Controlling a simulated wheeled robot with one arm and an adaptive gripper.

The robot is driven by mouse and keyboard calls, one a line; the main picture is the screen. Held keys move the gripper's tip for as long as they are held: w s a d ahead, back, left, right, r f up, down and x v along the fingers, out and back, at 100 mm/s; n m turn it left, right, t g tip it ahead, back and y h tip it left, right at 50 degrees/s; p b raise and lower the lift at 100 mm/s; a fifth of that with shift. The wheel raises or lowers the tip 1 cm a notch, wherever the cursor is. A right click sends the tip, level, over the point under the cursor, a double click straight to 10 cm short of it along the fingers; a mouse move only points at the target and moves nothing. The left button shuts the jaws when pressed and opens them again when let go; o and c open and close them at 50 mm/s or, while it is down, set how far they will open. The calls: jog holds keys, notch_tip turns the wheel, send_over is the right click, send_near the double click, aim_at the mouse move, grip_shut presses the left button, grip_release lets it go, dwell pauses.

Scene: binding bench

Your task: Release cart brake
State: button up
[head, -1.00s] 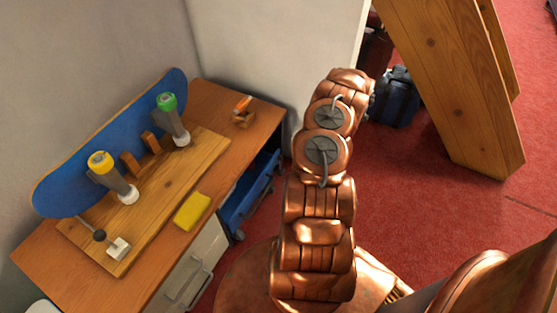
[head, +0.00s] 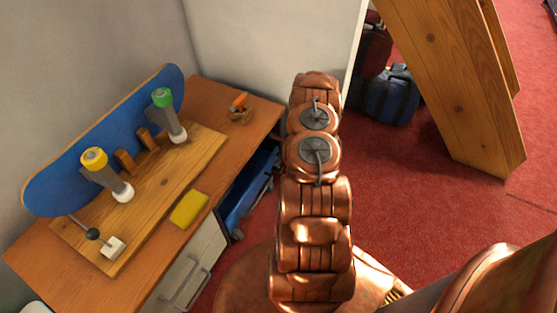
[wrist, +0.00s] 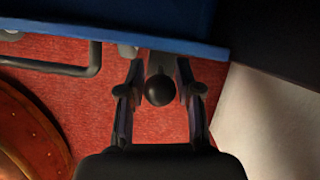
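The blue cart (head: 248,195) stands low beside the bench, partly behind my arm in the head view. Its blue edge (wrist: 110,30) crosses the top of the wrist view. A dark round knob (wrist: 160,90) on a short stem shows just below that edge, probably the brake lever's end. My gripper (wrist: 160,100) is open, with one finger on each side of the knob and visible gaps between. Whether the knob lies fully at fingertip depth I cannot tell. My gripper is hidden behind my arm in the head view.
A wooden bench (head: 215,110) holds a blue skateboard deck (head: 75,165), a clamp board, a yellow block (head: 189,210) and another black-knobbed lever (head: 92,234). A grey bar (wrist: 70,68) lies left of my gripper. Red carpet (head: 420,180) is open to the right.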

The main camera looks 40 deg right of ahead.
jog(key=shift+f, duration=0.1)
grip_shut()
dwell(0.3)
